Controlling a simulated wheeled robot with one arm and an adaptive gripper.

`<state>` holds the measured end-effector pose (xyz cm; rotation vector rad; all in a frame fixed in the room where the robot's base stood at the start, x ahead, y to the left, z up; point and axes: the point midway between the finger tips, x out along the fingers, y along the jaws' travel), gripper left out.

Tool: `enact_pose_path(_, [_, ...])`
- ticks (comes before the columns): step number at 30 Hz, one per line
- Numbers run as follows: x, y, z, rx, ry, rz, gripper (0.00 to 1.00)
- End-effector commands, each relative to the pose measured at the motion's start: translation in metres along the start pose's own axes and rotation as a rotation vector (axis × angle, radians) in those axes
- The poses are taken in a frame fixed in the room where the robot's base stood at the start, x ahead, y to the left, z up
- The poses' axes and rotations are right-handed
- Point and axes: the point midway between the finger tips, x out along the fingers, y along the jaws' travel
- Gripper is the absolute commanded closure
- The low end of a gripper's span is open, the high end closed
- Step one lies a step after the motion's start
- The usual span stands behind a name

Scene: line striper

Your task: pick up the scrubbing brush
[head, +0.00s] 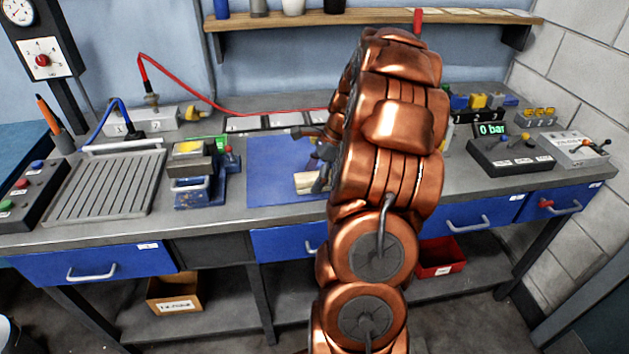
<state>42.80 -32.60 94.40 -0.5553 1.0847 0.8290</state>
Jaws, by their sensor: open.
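A pale wooden piece, which looks like the scrubbing brush (304,182), lies on the blue mat (266,180) in the middle of the bench. Its right end and any bristles are hidden behind my gripper and arm. My gripper (318,178) is dark grey and open, over the mat at the right side of the brush. One finger overlaps the brush in the picture; I cannot tell whether they touch. Much of the gripper is hidden by my copper-coloured arm.
Left of the mat stand a blue vise-like device (201,180) and a ribbed grey tray (108,187). A control box (508,155) with a "0 bar" display stands at the right. A shelf (275,22) runs above. The mat's left part is clear.

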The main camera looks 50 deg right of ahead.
Motion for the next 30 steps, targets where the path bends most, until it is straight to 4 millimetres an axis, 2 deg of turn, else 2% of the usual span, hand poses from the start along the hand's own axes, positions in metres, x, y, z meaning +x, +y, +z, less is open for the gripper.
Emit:
enact_pose_path(22, [0.0047, 0.0002, -0.002, 0.0, 0.0, 0.001, 0.24])
enact_pose_path(23, [0.0047, 0.0002, -0.002, 0.0, 0.0, 0.001, 0.25])
enact_pose_path(30, [0.0047, 0.0002, -0.0019, 0.0, 0.0, 0.001, 0.5])
